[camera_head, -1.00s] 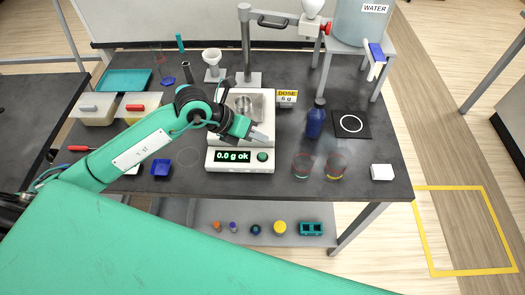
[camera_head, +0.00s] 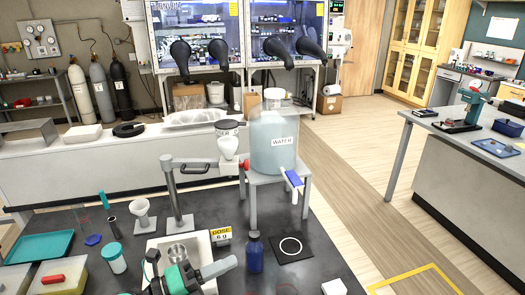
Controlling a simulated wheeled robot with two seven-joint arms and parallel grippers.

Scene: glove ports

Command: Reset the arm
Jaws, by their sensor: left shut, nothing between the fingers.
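My left gripper (camera_head: 218,268) shows at the bottom of the head view, on a green and black arm. The balance's display is out of view, and the rest of my left arm is cut off by the lower edge. My right gripper is not in view.
A blue bottle (camera_head: 254,254), black mat with a white ring (camera_head: 290,248), dose sign (camera_head: 221,236) and teal-lidded jar (camera_head: 114,258) stand around the balance. Behind are a clamp stand (camera_head: 174,195) and water tank (camera_head: 272,140). Black glove ports (camera_head: 181,58) hang farther back.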

